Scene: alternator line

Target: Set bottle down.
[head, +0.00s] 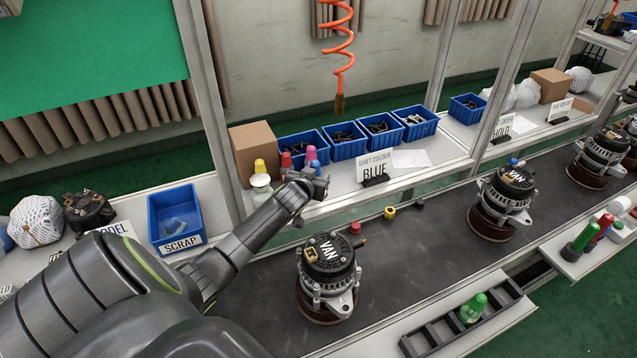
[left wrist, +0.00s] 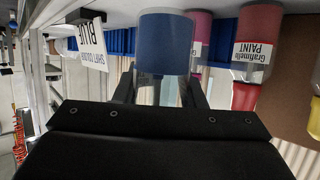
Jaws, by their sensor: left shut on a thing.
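My left gripper (head: 312,186) is at the near edge of the white shelf, shut on a bottle. In the left wrist view, the bottle (left wrist: 165,42) has a blue band and a clear part between the two fingers (left wrist: 163,92). In the head view only its blue top (head: 316,164) shows above the gripper. Whether its base touches the shelf is hidden. Close by stand a red-topped bottle (head: 287,160), a magenta-topped one (head: 311,153) and a yellow-topped one (head: 260,167). A Grafmelle paint label (left wrist: 254,60) shows on a neighbouring bottle. My right gripper is not in view.
The sign "SHIFT COLOUR BLUE" (head: 375,168) stands to the right, before several blue bins (head: 347,148). A cardboard box (head: 254,150) is behind the bottles. Alternators marked VAN (head: 328,272) stand on the dark conveyor (head: 420,255). An orange coiled hose (head: 338,50) hangs above.

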